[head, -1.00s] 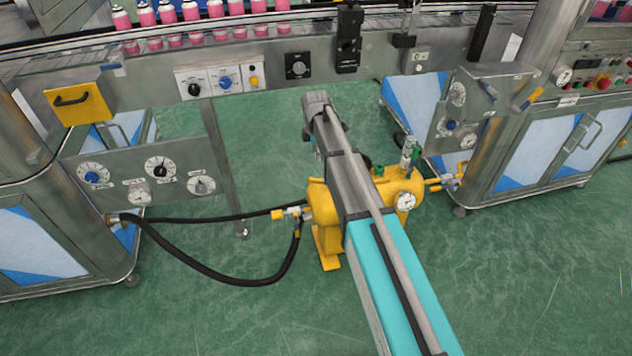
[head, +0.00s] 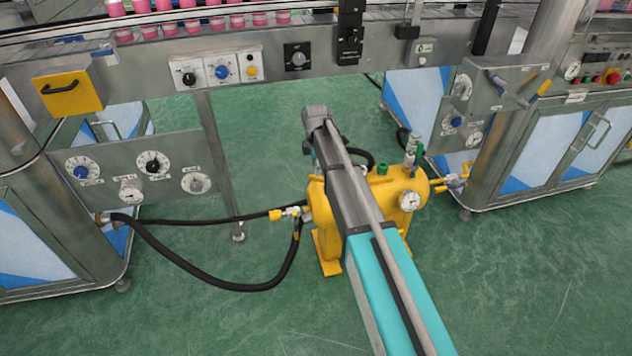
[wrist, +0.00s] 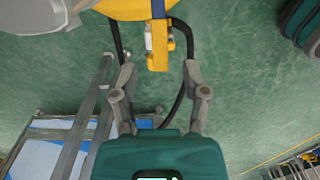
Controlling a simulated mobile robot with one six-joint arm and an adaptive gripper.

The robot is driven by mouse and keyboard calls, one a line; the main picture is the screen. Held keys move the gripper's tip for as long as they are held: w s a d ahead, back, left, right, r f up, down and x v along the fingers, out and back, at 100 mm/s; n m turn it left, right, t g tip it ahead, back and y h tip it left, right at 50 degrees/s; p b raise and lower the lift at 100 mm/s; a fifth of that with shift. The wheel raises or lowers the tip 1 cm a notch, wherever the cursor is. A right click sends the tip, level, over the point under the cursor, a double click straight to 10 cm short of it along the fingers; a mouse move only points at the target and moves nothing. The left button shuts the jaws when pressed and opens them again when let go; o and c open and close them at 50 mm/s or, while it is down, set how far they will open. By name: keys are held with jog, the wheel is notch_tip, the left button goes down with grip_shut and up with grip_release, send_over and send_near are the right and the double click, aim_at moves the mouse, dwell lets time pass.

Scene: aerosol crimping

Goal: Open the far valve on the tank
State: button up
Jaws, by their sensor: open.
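The yellow tank (head: 420,188) stands on the floor under my arm, which crosses over it and hides its middle. A valve with a yellow handle (head: 278,215) and hoses is on its left side, and another fitting (head: 455,181) is on its right. In the wrist view the tank (wrist: 135,8) is at the top edge. A valve with a yellow handle (wrist: 158,45) hangs below it there; I cannot tell for certain which valve this is. My gripper (wrist: 158,72) is open and empty, its fingers spread either side of the line to that handle. The head view hides my fingers.
Black hoses (wrist: 183,85) run close by both fingers in the wrist view. A black hose (head: 240,288) loops across to the left machine. The conveyor (head: 320,70) runs behind, with cabinets (head: 545,160) at right. Green floor is open in front.

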jog(key=shift+f+b, duration=2.05)
jog(key=shift+f, duration=0.3)
grip_shut()
